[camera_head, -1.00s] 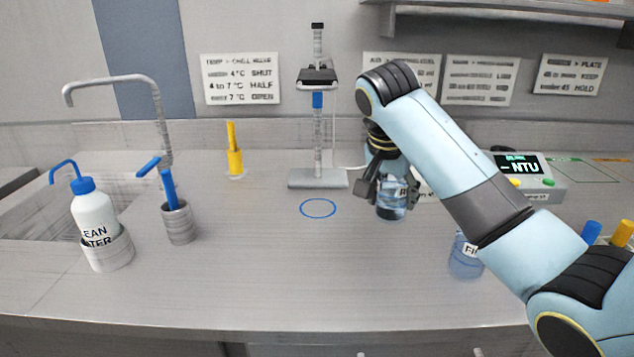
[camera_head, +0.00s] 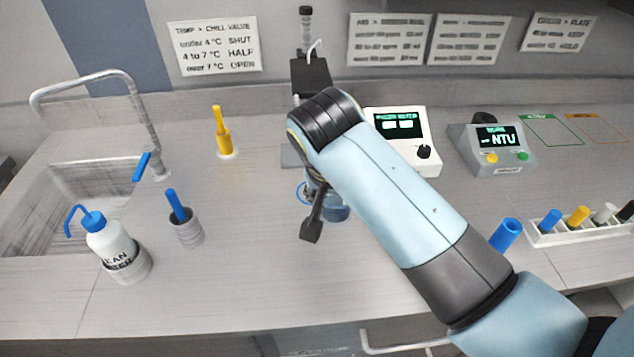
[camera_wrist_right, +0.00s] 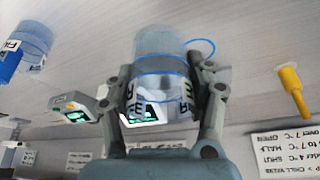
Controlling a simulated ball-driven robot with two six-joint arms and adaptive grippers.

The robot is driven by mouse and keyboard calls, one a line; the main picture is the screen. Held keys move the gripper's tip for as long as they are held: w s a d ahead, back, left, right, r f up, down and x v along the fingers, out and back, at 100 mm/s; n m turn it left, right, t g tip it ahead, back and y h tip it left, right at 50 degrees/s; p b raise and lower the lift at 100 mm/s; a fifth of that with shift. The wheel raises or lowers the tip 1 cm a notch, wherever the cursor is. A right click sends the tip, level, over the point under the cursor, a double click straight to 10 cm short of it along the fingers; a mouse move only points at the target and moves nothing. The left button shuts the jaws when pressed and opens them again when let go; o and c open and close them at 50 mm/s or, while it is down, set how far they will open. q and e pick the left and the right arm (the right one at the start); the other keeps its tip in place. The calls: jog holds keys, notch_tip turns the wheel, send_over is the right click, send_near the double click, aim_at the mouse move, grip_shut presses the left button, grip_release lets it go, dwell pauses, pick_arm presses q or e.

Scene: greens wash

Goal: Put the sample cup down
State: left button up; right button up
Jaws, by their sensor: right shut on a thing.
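The sample cup, clear with blue rings and dark lettering, is between the fingers of my right gripper (camera_wrist_right: 163,88). In the wrist view the cup (camera_wrist_right: 160,68) fills the middle. In the head view only the lower part of the cup (camera_head: 336,208) shows below my wrist. My right gripper (camera_head: 318,218) is shut on it. A blue ring mark (camera_head: 302,191) on the counter is mostly hidden by my arm. In the wrist view the ring (camera_wrist_right: 204,47) shows just beside the cup, partly behind it. I cannot tell whether the cup touches the counter. My left gripper is not in view.
A stand (camera_head: 311,76) rises behind my wrist. Display boxes (camera_head: 401,138) and (camera_head: 489,145) stand right of it. Another labelled cup (camera_wrist_right: 30,42) shows in the wrist view.

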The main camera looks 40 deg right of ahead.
jog(key=w+d+f, duration=0.1)
jog(key=w, duration=0.1)
jog(key=w+d+f+b, duration=0.1)
jog(key=w+f, duration=0.1)
jog(key=w, duration=0.1)
jog(key=w+d+f+b, duration=0.1)
jog(key=w+f, duration=0.1)
jog(key=w, duration=0.1)
jog(key=shift+w+f, duration=0.2)
jog(key=shift+f, duration=0.05)
notch_tip(320, 180, down, 4)
jog(key=b, duration=0.5)
jog(key=shift+r, duration=0.1)
jog(key=o, duration=1.2)
